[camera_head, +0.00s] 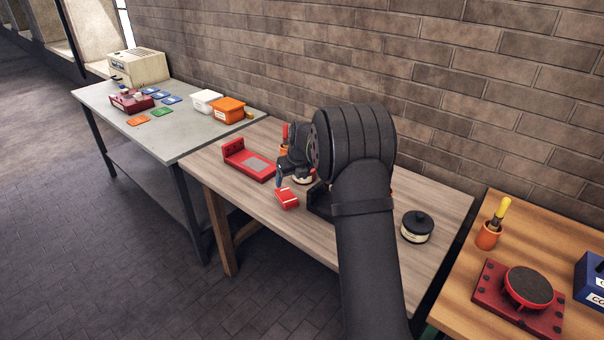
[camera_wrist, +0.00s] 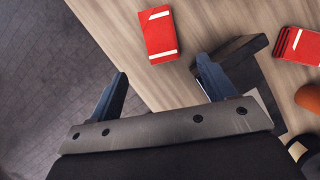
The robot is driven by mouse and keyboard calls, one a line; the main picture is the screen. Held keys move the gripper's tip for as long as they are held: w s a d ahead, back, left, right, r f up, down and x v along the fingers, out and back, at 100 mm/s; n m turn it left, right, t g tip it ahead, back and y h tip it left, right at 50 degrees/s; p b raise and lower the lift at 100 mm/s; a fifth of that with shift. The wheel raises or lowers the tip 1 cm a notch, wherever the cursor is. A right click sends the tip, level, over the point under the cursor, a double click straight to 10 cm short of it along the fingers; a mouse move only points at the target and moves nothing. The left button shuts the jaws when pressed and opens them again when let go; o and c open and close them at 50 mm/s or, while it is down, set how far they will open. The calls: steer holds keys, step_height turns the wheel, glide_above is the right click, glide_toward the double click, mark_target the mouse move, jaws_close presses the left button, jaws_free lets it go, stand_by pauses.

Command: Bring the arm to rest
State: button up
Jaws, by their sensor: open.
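My gripper (camera_wrist: 160,88) is open in the wrist view, with its two blue-grey fingers wide apart and nothing between them. It points down over the front edge of the wooden table (camera_head: 285,232). In the head view my arm is bent over the same table and hides part of its middle and right side. The gripper shows there only in part, left of my wrist, close above a red box (camera_head: 287,198). In the wrist view a red box with white stripes (camera_wrist: 158,35) lies on the table ahead of the fingers, apart from them.
A red tray (camera_head: 250,164) lies on the table's left. A black lidded pot (camera_head: 417,226) stands right of my arm. A grey bench (camera_head: 180,137) at left holds a white bin (camera_head: 206,101) and an orange bin (camera_head: 229,110). An orange-wood bench (camera_head: 460,262) holds a red fixture (camera_head: 500,297).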

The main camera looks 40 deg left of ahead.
mark_target(287, 196)
steer(key=x, duration=1.2)
steer(key=shift+r, duration=1.35)
steer(key=shift+f, duration=0.1)
